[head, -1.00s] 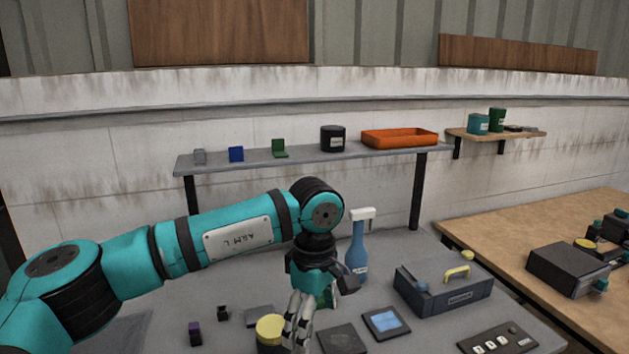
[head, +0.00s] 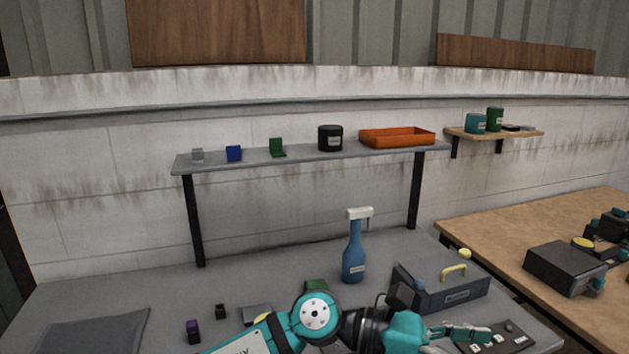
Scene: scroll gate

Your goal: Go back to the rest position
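My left arm comes in along the bottom edge of the head view. Its teal wrist is low over the grey table (head: 100,285), and the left gripper (head: 468,334) points to the right, in front of the grey toolbox (head: 455,294) and over or near the panel with white buttons (head: 505,336). The fingers show side-on, so I cannot tell whether they are open or shut. I see nothing held between them. My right gripper is not in view.
A blue spray bottle (head: 354,255) stands behind my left wrist. A raised shelf (head: 310,158) runs along the back. A wooden table (head: 530,235) is at right.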

